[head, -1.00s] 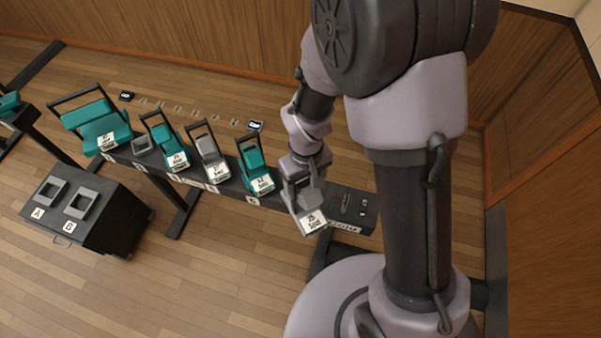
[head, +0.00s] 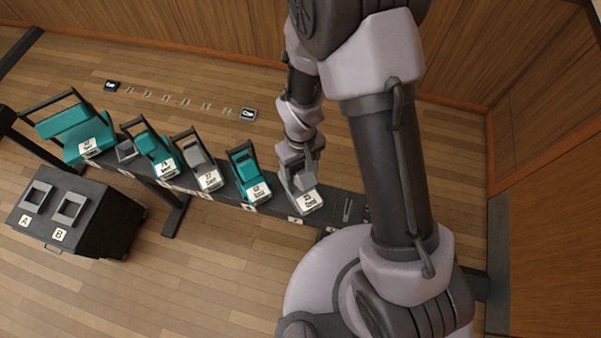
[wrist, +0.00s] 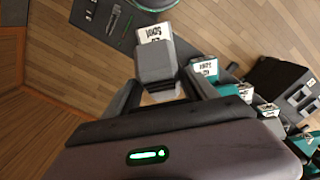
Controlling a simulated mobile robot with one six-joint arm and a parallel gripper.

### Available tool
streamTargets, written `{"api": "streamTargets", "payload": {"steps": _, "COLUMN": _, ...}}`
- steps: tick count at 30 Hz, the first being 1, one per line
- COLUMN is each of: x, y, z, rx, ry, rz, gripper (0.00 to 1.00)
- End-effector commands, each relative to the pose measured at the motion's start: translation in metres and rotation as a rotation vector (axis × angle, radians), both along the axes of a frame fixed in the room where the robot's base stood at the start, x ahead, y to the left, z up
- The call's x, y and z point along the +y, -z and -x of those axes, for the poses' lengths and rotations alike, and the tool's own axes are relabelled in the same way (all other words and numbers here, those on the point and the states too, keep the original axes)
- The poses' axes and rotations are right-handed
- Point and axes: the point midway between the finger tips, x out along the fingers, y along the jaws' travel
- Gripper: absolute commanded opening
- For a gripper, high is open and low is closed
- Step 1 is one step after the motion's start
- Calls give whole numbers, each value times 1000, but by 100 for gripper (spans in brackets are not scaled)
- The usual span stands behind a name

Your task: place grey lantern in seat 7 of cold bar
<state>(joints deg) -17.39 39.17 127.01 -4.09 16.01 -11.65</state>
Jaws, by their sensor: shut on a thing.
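The grey lantern (head: 308,201), with a white label on its front, is in my gripper (head: 299,178). My gripper is shut on it, and the fingers stand on both sides of its grey body in the wrist view (wrist: 156,66). The lantern is over the right part of the dark bar (head: 272,209), to the right of a teal lantern (head: 246,174). A small white seat plate (head: 295,220) shows just in front of it, too small to read surely. I cannot tell whether the lantern's base touches the bar; the seat under it is hidden.
Further left on the bar are another grey lantern (head: 196,160), a teal one (head: 153,151), a small grey frame (head: 127,151) and a large teal lantern (head: 68,128). A dark cart (head: 108,222) with grey pockets A and B stands at lower left.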

Motion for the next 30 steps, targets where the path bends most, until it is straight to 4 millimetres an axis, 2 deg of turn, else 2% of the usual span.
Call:
{"api": "streamTargets", "payload": {"steps": 7, "x": 0, "y": 36, "z": 0, "rx": 1, "ry": 1, "rz": 0, "gripper": 0}}
{"api": "streamTargets", "payload": {"steps": 17, "x": 0, "y": 40, "z": -1, "rx": -2, "ry": 1, "rz": -1, "gripper": 0}}
{"api": "streamTargets", "payload": {"steps": 18, "x": 0, "y": 39, "z": 0, "rx": -1, "ry": 1, "rz": 0, "gripper": 75}}
{"api": "streamTargets", "payload": {"steps": 20, "x": 0, "y": 38, "z": 0, "rx": -1, "ry": 1, "rz": 0, "gripper": 87}}
{"api": "streamTargets", "payload": {"steps": 21, "x": 0, "y": 38, "z": 0, "rx": 0, "ry": 1, "rz": 0, "gripper": 89}}
{"api": "streamTargets", "payload": {"steps": 30, "x": 0, "y": 35, "z": 0, "rx": 0, "ry": 1, "rz": 0, "gripper": 89}}
